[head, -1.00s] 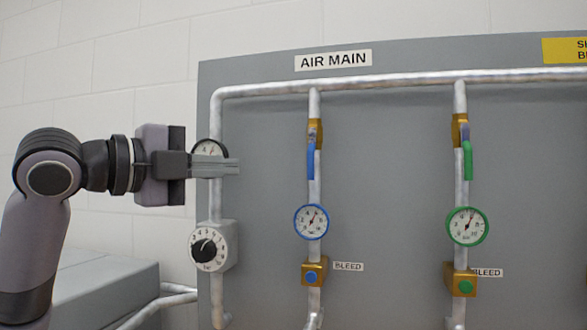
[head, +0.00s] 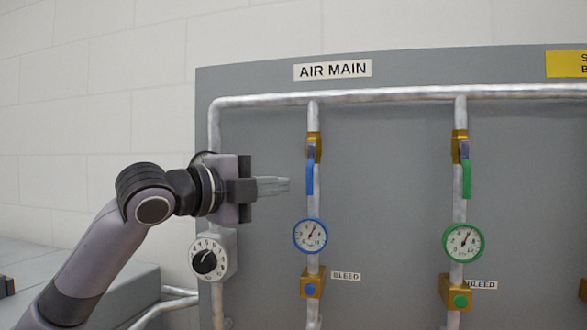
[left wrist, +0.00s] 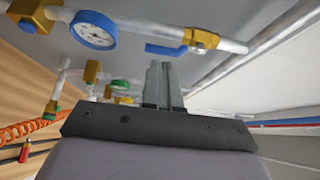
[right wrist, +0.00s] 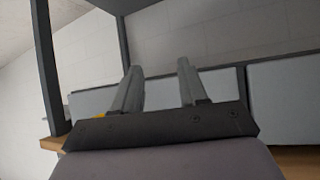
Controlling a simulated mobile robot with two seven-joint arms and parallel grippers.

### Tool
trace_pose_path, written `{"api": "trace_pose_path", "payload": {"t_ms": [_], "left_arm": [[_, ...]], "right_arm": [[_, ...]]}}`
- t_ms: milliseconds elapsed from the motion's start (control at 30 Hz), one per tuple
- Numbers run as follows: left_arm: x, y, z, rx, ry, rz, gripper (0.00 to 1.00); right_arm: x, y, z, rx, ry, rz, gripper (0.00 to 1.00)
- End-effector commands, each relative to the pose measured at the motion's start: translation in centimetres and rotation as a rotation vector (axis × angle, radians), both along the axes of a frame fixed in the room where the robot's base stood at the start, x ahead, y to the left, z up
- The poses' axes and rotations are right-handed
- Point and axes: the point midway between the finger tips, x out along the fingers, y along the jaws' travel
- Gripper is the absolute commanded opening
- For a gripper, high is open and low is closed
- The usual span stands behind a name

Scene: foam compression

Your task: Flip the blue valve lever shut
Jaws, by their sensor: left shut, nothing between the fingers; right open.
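The blue valve lever (head: 310,178) hangs down along its vertical pipe, below a brass valve body (head: 314,146), and lies in line with the pipe. My left gripper (head: 288,185) points right, its shut, empty fingertips a little left of the lever; a gap shows between them in the head view. In the left wrist view the lever (left wrist: 165,50) lies beyond the fingertips (left wrist: 158,66), with the brass valve (left wrist: 201,40) to its right. My right gripper (right wrist: 158,68) shows only in its own wrist view, open and empty.
A blue-rimmed gauge (head: 310,235) sits below the lever, with a brass bleed valve (head: 312,283) under it. A green lever (head: 467,179) and green gauge (head: 463,242) are on the pipe to the right. A black-knobbed regulator (head: 208,259) is at lower left.

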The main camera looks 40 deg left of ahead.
Motion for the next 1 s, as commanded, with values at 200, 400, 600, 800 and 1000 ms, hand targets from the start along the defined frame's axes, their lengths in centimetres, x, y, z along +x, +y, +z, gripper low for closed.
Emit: {"api": "trace_pose_path", "payload": {"t_ms": [200,400,600,800,1000], "left_arm": [[2.7,-0.3,0.4,-0.004,0.0,-0.002,0.0],[4.1,-0.4,0.1,-0.001,0.0,-0.001,0.0],[4.4,-0.4,0.0,0.0,-0.001,-0.001,0.0],[4.3,-0.4,-0.1,0.0,0.0,-0.001,0.0],[4.4,-0.2,-0.2,-0.021,-0.009,-0.001,0.0]], "right_arm": [[0.0,0.0,2.3,0.0,0.0,0.0,0.43],[0.0,0.0,3.0,0.0,-0.001,0.0,0.43],[0.0,0.0,3.0,0.0,-0.001,0.0,0.43],[0.0,0.0,2.9,0.0,-0.001,0.0,0.43],[0.0,0.0,2.6,0.0,-0.001,0.0,0.43]]}}
